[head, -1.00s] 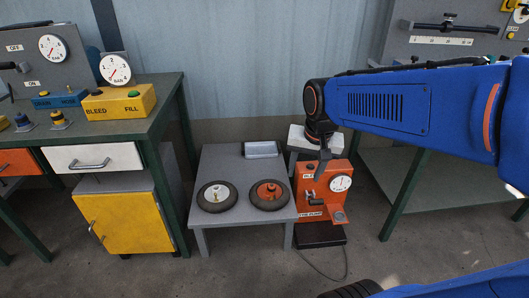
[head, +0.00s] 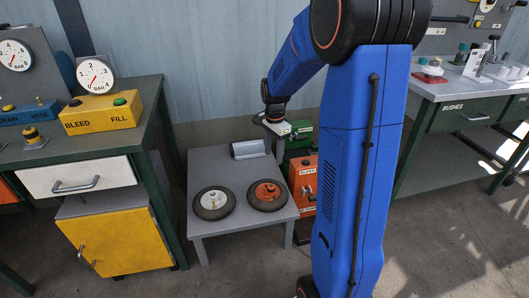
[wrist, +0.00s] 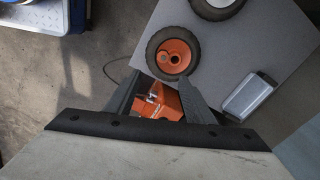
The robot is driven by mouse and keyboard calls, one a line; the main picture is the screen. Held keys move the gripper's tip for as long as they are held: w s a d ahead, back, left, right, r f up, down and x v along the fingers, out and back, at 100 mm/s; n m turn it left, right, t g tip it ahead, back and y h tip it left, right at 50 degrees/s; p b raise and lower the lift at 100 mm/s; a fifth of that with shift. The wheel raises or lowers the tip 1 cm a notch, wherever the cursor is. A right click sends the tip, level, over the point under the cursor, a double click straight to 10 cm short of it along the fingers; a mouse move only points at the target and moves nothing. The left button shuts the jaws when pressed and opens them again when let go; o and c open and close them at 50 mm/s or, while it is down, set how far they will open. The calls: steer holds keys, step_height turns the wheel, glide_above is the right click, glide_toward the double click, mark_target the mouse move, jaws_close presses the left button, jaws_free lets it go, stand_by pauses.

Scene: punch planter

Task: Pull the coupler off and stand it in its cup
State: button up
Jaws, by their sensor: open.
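My gripper (head: 281,138) hangs over the right edge of the low grey table in the head view. In the wrist view its two dark fingers (wrist: 161,80) are spread apart with nothing gripped. The orange pump box (head: 303,181) stands right of the table, with my arm hiding its right side. It also shows in the wrist view (wrist: 155,101), far below between the fingers. A white-hubbed wheel (head: 214,204) and an orange-hubbed wheel (head: 266,194) lie flat on the table. A small brass piece stands on the white hub. I cannot clearly make out the coupler or its cup.
The low grey table (head: 243,222) also carries a grey metal block (head: 249,149) at its back. A green box (head: 301,135) is behind the pump. A bench with a yellow bleed/fill box (head: 101,113) stands left. Another bench (head: 440,90) stands right. The floor in front is clear.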

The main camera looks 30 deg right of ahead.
steer(key=w+f, duration=0.1)
glide_toward(272, 185)
steer(key=shift+m, duration=0.3)
step_height(272, 185, down, 9)
steer(key=shift+a+f, duration=0.1)
steer(key=shift+f, duration=0.05)
stand_by(0.3)
jaws_close()
stand_by(0.4)
steer(key=shift+r, duration=2.6)
steer(key=shift+r, duration=1.95)
